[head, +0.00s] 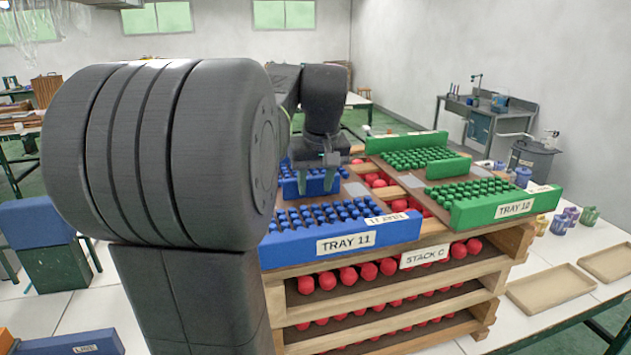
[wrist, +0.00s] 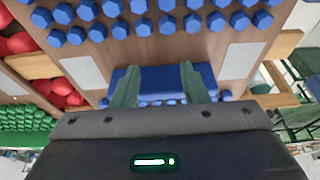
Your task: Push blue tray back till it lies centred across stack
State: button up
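The blue tray (head: 402,229), labelled TRAY 11, lies on the left part of the stack's top, rows of blue pegs behind its labelled front wall. That wall sits at the stack's front edge. A shorter blue wall (head: 312,186) stands behind the pegs; it also shows in the wrist view (wrist: 160,78). My gripper (head: 318,177) points down at this shorter wall. In the wrist view its two green fingers (wrist: 159,88) are apart, with blue between them. I cannot tell whether they touch it. Stack C (head: 390,290) has wooden tiers of red balls. My arm hides the tray's left end.
Red balls show between the blue and green trays. Empty tan trays (head: 550,288) and small pots stand on the white table at right.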

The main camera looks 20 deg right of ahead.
aim_at(310, 178)
jog(key=shift+f+b, duration=0.8)
jog(key=shift+f, duration=0.2)
jog(key=shift+w+r+p, duration=0.2)
jog(key=shift+w+p, duration=0.1)
jog(key=shift+w+d+p, duration=0.15)
jog(key=shift+w+p, duration=1.2)
jog(key=shift+w, duration=1.45)
jog(key=shift+s, duration=0.75)
notch_tip(310, 178, up, 2)
jog(key=shift+r+p, duration=0.25)
jog(key=shift+p, duration=0.9)
notch_tip(310, 178, up, 6)
jog(key=shift+r, duration=0.2)
